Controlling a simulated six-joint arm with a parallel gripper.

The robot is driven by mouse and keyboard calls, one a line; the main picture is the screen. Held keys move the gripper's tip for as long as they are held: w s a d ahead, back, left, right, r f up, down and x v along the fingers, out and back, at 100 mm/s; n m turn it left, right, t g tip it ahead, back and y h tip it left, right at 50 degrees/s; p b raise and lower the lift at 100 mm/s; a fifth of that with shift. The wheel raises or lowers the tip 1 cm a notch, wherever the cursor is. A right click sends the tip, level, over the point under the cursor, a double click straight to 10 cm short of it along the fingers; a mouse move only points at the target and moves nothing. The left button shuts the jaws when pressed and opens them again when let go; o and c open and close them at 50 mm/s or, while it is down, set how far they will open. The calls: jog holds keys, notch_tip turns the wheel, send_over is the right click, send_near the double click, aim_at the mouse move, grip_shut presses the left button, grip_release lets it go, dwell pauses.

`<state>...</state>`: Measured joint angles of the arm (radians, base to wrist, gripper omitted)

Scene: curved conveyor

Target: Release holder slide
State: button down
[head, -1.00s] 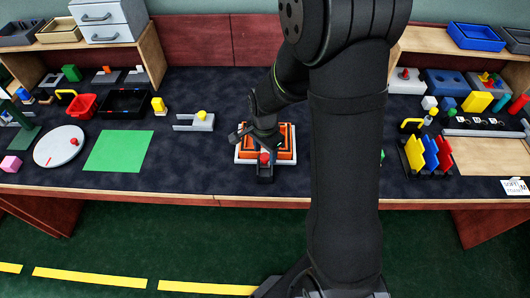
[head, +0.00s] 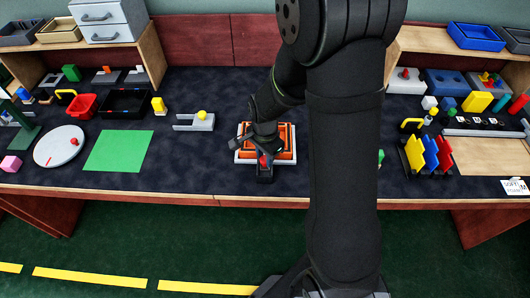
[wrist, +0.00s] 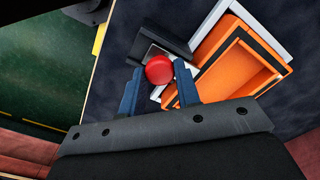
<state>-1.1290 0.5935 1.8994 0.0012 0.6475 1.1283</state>
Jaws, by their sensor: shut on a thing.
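The holder is an orange tray (head: 283,155) in a white frame (head: 300,160), at the middle of the table; it also shows in the wrist view (wrist: 236,75). A dark slide piece (head: 265,176) sticks out at its front side, with a red knob (head: 264,162) on top. In the wrist view the round red knob (wrist: 159,70) lies between the two blue-grey fingertips of my gripper (wrist: 158,88). My gripper is shut on the knob. In the head view my gripper (head: 260,157) and wrist hide part of the tray.
A grey fixture with a yellow ball (head: 201,116) stands left of the holder, and a green mat (head: 118,151) further left. A rack of yellow, blue and red plates (head: 428,154) is at the right. The table's front edge runs close before the holder.

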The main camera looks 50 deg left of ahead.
jog(key=shift+s+d, duration=0.75)
jog(key=shift+d, duration=0.05)
jog(key=c, duration=1.1)
grip_release()
jog(key=shift+o, duration=0.2)
notch_tip(320, 180, up, 17)
jog(key=shift+r, duration=0.2)
notch_tip(320, 180, down, 18)
jog(key=shift+r, duration=0.25)
jog(key=shift+r, duration=0.15)
